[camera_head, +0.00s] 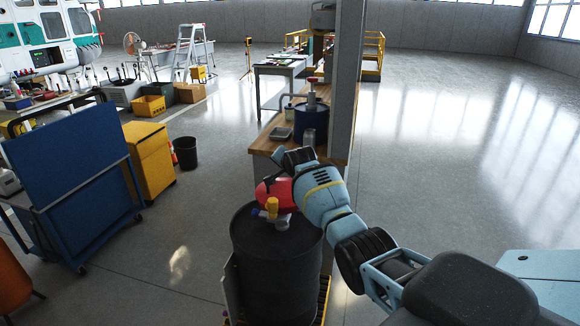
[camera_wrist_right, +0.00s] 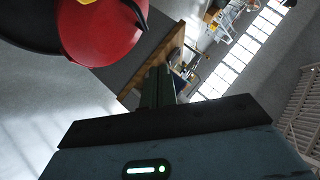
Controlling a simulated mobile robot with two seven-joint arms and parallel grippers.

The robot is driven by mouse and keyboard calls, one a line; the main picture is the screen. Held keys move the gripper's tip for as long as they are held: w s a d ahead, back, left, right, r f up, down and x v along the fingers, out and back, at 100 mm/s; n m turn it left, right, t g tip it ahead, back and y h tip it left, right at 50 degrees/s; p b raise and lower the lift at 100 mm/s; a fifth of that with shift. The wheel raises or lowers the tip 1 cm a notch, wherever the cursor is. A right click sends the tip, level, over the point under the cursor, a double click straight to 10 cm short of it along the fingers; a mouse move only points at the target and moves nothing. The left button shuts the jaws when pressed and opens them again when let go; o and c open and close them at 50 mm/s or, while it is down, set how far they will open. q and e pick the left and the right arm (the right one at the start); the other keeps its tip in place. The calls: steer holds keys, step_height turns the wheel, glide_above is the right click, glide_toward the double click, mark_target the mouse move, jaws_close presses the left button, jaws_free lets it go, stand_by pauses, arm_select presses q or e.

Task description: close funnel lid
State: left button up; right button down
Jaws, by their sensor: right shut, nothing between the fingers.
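A red funnel (camera_head: 266,192) sits on top of a black drum (camera_head: 276,262), beside a yellow-and-blue valve fitting (camera_head: 272,208). My right arm reaches in from the right and partly covers the funnel. My right gripper (camera_head: 284,160) is just behind and above the funnel, shut and empty. In the right wrist view the red round funnel part (camera_wrist_right: 104,38) fills the upper left, left of the shut fingers (camera_wrist_right: 160,88); I cannot tell whether they touch. How far the lid is open is unclear. My left gripper is out of view.
A wooden bench (camera_head: 262,143) with a blue container (camera_head: 311,122) and a grey tray (camera_head: 282,133) stands behind the drum, against a grey pillar (camera_head: 346,80). A blue panel cart (camera_head: 75,175) and yellow cabinet (camera_head: 150,160) stand left. The floor at right is clear.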

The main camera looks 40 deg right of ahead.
steer(key=shift+s+a, duration=0.3)
steer(key=shift+s, duration=0.5)
steer(key=s+a+f+n+y, duration=0.1)
steer(key=s+a+f+n, duration=0.2)
steer(key=s+a+f, duration=0.35)
steer(key=s+a+f+n+y, duration=0.1)
steer(key=s+a+f+n, duration=0.3)
steer(key=s+f, duration=0.6)
steer(key=s+a+f+n+y, duration=0.1)
steer(key=s+a+f+n, duration=0.3)
steer(key=f, duration=0.7)
steer(key=s+a+f+n+y, duration=0.1)
steer(key=s+a, duration=0.3)
steer(key=s, duration=0.5)
steer(key=s+a+n+g+y, duration=0.1)
steer(key=s+a, duration=0.4)
steer(key=s, duration=0.5)
steer(key=s+a+f+n, duration=0.1)
steer(key=s+a+n, duration=0.2)
steer(key=s, duration=0.6)
steer(key=shift+s+a+f+g+y, duration=0.15)
steer(key=shift+a+f+g+y, duration=0.2)
steer(key=shift+a, duration=0.65)
